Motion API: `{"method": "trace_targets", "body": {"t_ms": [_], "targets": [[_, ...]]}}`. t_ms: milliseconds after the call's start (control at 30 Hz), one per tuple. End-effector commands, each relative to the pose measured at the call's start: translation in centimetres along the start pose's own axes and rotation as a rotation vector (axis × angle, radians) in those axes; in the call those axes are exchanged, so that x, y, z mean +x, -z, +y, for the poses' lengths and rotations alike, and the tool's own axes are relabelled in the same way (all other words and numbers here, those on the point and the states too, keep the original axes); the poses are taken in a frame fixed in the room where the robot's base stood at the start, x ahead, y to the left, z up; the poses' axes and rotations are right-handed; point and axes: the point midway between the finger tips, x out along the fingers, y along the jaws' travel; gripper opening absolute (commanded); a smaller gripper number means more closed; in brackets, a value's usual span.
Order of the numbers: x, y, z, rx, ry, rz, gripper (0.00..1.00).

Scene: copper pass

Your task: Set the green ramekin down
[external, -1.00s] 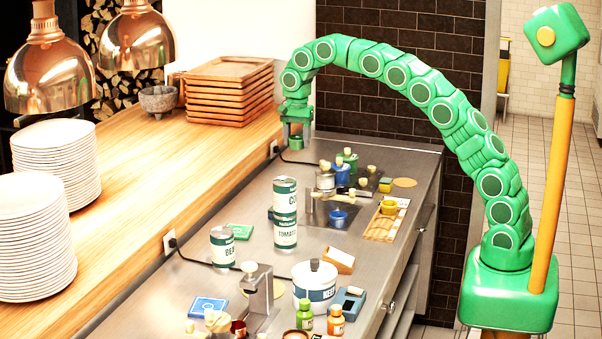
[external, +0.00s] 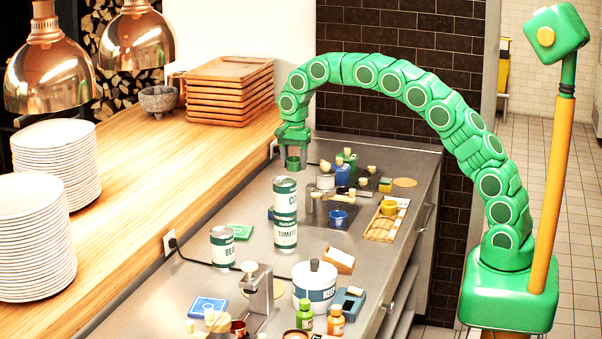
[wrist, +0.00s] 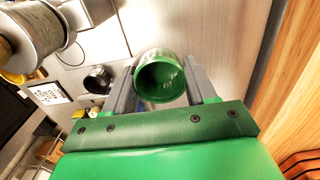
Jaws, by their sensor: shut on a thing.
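The green ramekin (wrist: 150,88) is between the two fingers of my gripper (wrist: 161,84) in the wrist view, its round open mouth toward the camera. In the external view my gripper (external: 293,150) points down at the far end of the steel counter (external: 262,228), beside the wooden ledge. The ramekin (external: 293,163) shows there as a small green shape low between the fingers. My gripper is shut on it. Whether its base touches the steel or hangs just above it, I cannot tell.
To the right of my gripper are several small pots, a blue canister (external: 343,175) and a blue cup (external: 338,218). Stacked cans (external: 285,213) stand nearer the camera. The wooden ledge (external: 190,165) is on the left. The steel just in front of my gripper looks clear.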

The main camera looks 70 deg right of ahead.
Motion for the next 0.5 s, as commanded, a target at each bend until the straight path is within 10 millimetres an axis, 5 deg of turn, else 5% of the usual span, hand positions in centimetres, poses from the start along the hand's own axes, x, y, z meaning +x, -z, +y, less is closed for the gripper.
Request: {"method": "trace_targets", "body": {"t_ms": [500], "targets": [[6.4, 0.0, 0.1, 0.001, -0.004, -0.001, 0.25]]}}
